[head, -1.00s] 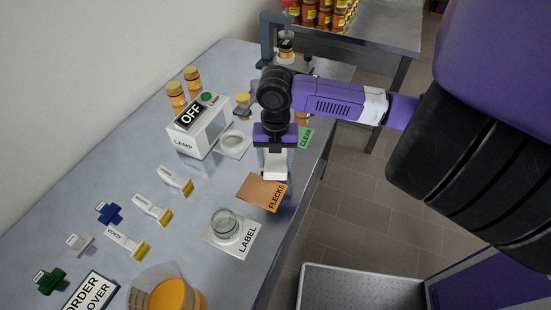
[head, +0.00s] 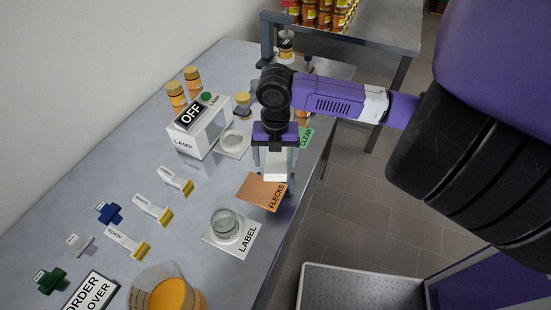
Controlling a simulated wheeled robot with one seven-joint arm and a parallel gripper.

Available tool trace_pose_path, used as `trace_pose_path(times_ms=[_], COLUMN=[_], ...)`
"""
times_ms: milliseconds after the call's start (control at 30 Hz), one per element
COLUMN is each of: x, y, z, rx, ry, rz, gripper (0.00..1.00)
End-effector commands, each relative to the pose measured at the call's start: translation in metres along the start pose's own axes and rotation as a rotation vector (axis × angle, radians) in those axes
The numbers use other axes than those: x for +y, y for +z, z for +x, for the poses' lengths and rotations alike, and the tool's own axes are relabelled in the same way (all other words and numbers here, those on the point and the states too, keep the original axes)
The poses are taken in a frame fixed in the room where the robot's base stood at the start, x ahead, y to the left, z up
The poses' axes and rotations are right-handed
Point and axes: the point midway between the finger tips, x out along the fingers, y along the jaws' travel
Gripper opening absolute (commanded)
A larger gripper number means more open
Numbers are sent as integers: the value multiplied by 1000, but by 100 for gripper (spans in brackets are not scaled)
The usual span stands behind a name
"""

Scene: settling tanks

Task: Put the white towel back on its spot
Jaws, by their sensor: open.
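My gripper (head: 275,172) points down at the far edge of the orange FLECKS mat (head: 258,192), short of the green CLEAR mat (head: 306,138). Its fingers are apart. A white block-like shape (head: 275,163) shows between them; I cannot tell whether it is a folded towel, or whether it touches the mat. A small white piece (head: 79,243) lies at the bench's left, between a blue piece (head: 109,212) and a green piece (head: 50,280) of similar size. I cannot make out any clearly towel-like cloth.
A glass dish (head: 225,223) stands on the white LABEL mat (head: 240,246). The lamp box (head: 196,138) reading OFF, with jars (head: 193,80) behind, stands near the wall. Several yellow-tipped white tools (head: 151,208) lie left. An amber-filled beaker (head: 170,293) stands in front.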

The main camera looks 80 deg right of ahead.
Motion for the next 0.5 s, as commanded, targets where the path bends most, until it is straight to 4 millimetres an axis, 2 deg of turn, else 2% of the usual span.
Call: trace_pose_path(times_ms=[300, 500], x=[0, 0], y=[2, 1], z=[-68, -100], rx=[-7, -4], ry=[2, 1], rz=[-4, -3], gripper=[83, 83])
